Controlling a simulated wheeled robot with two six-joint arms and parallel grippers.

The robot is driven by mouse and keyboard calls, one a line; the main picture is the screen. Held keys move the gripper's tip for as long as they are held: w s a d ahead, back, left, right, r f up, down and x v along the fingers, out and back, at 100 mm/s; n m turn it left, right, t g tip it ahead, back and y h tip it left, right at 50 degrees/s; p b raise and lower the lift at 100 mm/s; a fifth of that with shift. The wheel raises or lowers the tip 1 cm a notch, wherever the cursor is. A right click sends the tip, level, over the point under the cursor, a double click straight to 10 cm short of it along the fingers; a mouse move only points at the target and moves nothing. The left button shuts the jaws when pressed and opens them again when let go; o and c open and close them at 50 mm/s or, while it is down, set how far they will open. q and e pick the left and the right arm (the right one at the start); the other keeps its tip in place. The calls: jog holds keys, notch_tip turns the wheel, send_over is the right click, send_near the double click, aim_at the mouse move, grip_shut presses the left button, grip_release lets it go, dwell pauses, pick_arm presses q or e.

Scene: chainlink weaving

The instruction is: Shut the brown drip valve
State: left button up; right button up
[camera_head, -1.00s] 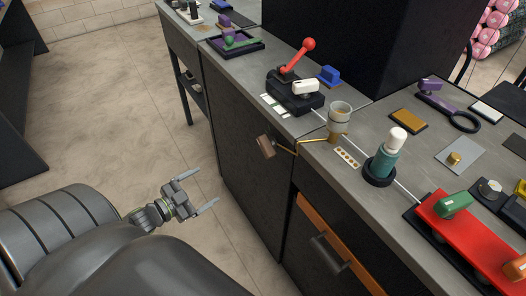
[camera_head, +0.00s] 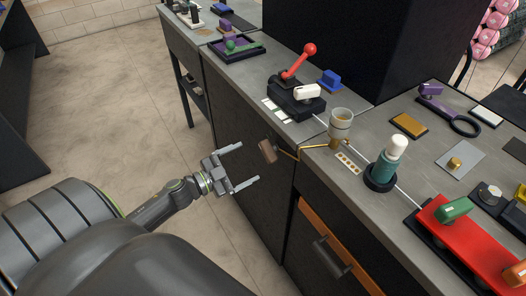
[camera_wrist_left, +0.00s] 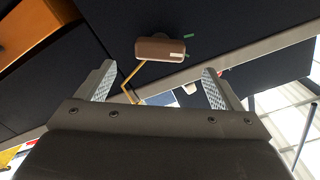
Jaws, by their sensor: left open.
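The brown drip valve handle (camera_head: 267,151) hangs in front of the dark cabinet face, just below the counter edge. A thin brass-coloured pipe (camera_head: 312,146) runs from it to the base of a clear cup (camera_head: 340,124) on the counter. In the left wrist view the brown handle (camera_wrist_left: 160,49) is between and beyond the fingertips, apart from them. My left gripper (camera_head: 249,163) is open and empty, a little left of and below the handle; it also shows in the left wrist view (camera_wrist_left: 158,70). My right gripper is not in view.
A black base with a red lever (camera_head: 298,62) stands behind the cup. A green bottle with a white cap (camera_head: 386,160) stands to its right. An orange drawer front (camera_head: 338,240) with a dark handle (camera_head: 330,257) is below. Free floor lies left of the cabinet.

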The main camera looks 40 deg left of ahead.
aim_at(264, 154)
pick_arm(q)
jog(key=p+x, duration=0.1)
jog(key=x, duration=0.6)
jog(key=shift+w, duration=0.2)
jog(key=shift+c, duration=0.2)
jog(key=c, duration=0.9)
